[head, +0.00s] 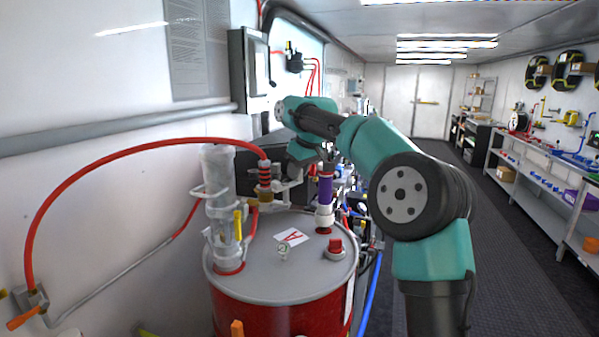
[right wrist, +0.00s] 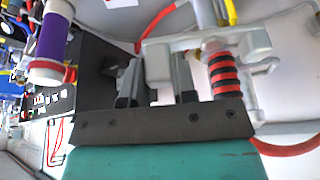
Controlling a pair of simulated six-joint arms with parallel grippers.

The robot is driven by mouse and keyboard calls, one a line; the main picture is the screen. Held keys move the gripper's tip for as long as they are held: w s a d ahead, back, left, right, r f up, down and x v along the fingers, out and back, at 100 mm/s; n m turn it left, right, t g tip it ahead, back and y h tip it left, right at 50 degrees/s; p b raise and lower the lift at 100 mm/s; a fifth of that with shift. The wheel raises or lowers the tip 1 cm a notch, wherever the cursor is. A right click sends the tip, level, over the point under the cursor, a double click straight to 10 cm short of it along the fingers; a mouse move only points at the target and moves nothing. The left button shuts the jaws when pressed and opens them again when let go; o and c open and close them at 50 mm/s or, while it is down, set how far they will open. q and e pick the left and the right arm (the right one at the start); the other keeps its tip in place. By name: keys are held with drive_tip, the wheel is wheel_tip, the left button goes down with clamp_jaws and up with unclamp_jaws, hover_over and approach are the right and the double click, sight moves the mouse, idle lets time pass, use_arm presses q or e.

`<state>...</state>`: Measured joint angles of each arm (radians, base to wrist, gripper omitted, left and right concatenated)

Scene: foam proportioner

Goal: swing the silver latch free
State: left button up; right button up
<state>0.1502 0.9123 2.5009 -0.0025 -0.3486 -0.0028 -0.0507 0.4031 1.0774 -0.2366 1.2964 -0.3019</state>
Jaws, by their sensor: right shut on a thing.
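The silver latch (head: 283,186) is a grey metal piece beside the red-and-black ribbed hose coupling (head: 265,173) above the drum top. In the right wrist view the silver latch (right wrist: 205,42) spans the picture's upper middle, beside the coupling (right wrist: 223,72). My right gripper (head: 298,172) reaches in from the right at the latch, its fingers mostly hidden in the head view. In the right wrist view the dark fingers of my right gripper (right wrist: 157,72) are shut on a grey arm of the latch. My left gripper is not in view.
A red drum (head: 282,310) with a grey lid stands below. A clear cylinder (head: 222,195) stands left of the latch and a purple-and-white tube (head: 325,195) right of it. A red hose (head: 110,165) arcs from the coupling to the left wall.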

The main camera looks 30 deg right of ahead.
idle(0.4)
drive_tip(key=o, duration=0.9)
drive_tip(key=shift+r, duration=0.15)
drive_tip(key=shift+v, duration=8.5)
drive_tip(key=shift+w+r, duration=0.1)
